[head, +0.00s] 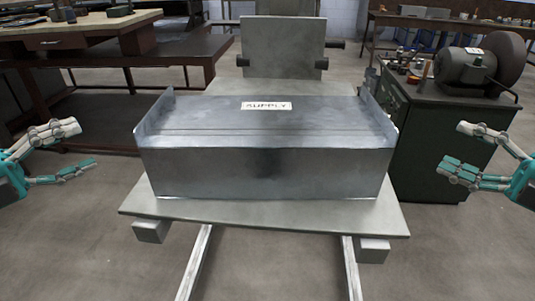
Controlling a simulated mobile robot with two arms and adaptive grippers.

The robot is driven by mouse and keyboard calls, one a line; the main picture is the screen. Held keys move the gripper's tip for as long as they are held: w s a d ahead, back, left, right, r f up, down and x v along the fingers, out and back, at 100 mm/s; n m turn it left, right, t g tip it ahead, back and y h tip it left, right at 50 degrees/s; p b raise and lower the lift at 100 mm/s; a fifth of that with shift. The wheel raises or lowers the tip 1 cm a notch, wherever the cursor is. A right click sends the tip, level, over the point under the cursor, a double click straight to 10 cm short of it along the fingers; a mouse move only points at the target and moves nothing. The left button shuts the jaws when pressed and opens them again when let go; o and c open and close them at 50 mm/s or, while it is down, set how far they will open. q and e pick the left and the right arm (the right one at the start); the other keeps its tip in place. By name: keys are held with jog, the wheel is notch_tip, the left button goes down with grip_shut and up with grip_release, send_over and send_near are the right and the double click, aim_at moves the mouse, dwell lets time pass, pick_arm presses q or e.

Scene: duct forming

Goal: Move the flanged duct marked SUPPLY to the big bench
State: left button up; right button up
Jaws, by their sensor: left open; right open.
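The flanged duct (265,172) is a long grey sheet-metal box with a raised flange at each end. A white label (266,106) on its top reads SUPPLY. It lies crosswise on a pale grey platform (270,215) in front of me. My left gripper (85,150) is open and empty, to the left of the duct and apart from it. My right gripper (452,150) is open and empty, to the right of the duct and apart from it. The duct's underside and far side are hidden.
A wooden-topped bench (90,22) with tools stands at the back left, with a dark lower table (185,48) beside it. A dark green cabinet (440,150) carrying a grinder (468,66) stands close at right. An upright grey panel (283,47) rises behind the duct. Floor is clear at left.

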pick_arm(q)
send_near(170, 117)
jog(key=x, duration=0.3)
jog(key=r+x, duration=0.1)
jog(key=x, duration=0.6)
jog(key=shift+d+r, duration=0.1)
jog(key=shift+r, duration=0.05)
pick_arm(e)
jog(key=x, duration=1.8)
jog(key=shift+w+d+f, duration=0.1)
pick_arm(q)
grip_shut()
pick_arm(e)
grip_shut()
pick_arm(q)
jog(key=shift+r, duration=0.1)
